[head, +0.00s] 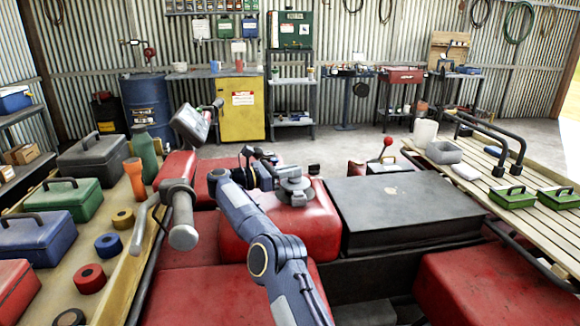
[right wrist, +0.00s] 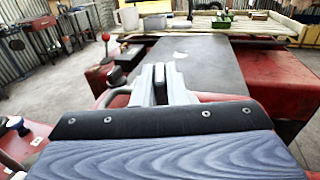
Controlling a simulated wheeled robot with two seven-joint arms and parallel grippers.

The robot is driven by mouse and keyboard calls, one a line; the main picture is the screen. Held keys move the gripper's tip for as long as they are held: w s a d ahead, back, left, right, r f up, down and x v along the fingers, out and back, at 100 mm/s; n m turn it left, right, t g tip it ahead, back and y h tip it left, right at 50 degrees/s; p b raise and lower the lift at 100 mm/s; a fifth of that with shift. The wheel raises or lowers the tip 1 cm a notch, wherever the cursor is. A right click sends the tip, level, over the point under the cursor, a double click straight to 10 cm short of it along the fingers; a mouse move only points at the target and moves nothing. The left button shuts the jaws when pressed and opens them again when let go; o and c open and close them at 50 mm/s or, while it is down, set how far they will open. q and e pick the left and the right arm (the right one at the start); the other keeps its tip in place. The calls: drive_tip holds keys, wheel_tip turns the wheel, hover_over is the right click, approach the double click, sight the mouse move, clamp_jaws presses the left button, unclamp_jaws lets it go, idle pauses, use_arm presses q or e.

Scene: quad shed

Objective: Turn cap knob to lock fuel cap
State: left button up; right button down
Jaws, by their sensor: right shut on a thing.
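The grey round fuel cap (head: 295,190) sits on top of the red fuel tank (head: 316,228), in the middle of the head view. A raised knob (head: 291,171) stands on the cap. My right gripper (head: 280,170) reaches in from the left of the cap and is shut on the knob. In the right wrist view its two grey fingers (right wrist: 161,85) stand close on either side of the narrow dark knob (right wrist: 160,73). The rest of the cap is mostly hidden there by the gripper body. My left gripper is not in view.
The handlebar (head: 180,200) with its grip stands left of the tank. A black seat (head: 405,208) lies right of it. A wooden bench (head: 115,240) at the left holds toolboxes and tape rolls. A slatted rack (head: 480,185) with green boxes is at the right.

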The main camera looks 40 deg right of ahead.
drive_tip(key=shift+r, duration=0.1)
idle(0.3)
drive_tip(key=c, duration=1.5)
unclamp_jaws()
drive_tip(key=shift+d, duration=0.1)
drive_tip(key=shift+o, duration=0.2)
drive_tip(key=shift+a, duration=0.3)
drive_tip(key=p+v, duration=0.2)
drive_tip(key=v, duration=0.4)
drive_tip(key=shift+w+a+r+p, duration=0.1)
drive_tip(key=shift+a+r+p, duration=0.05)
drive_tip(key=shift+p, duration=0.15)
drive_tip(key=shift+w+a, duration=0.1)
drive_tip(key=shift+a, duration=0.2)
drive_tip(key=shift+a+f, duration=0.15)
drive_tip(key=shift+f, duration=0.05)
drive_tip(key=shift+o, duration=0.3)
